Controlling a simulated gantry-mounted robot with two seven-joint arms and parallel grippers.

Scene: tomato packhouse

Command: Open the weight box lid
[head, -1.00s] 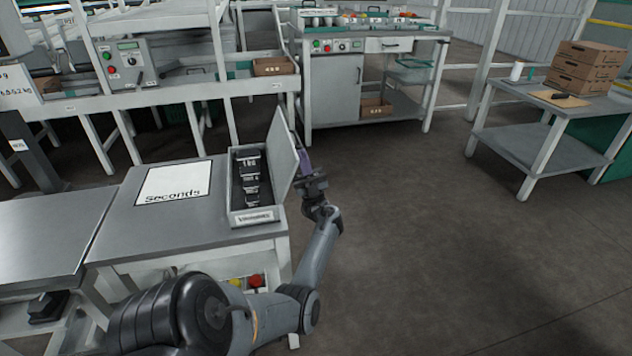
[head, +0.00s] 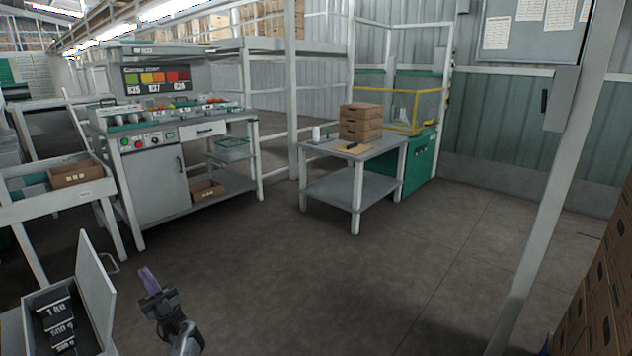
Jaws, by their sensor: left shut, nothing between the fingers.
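The weight box (head: 32,298) is at the lower left of the head view, partly cut off by the frame. Its grey lid (head: 95,290) stands open, upright along the box's right side. Dark weights (head: 58,325) with white lettering lie inside. My left gripper (head: 148,278) is just right of the lid and apart from it, with purple fingers closed and nothing between them. My right gripper is not in view.
A grey workbench (head: 158,190) with control buttons stands beyond. A side table (head: 345,150) holds stacked cardboard boxes (head: 361,122). Brown cartons (head: 605,285) are stacked at the right edge. The floor between is clear.

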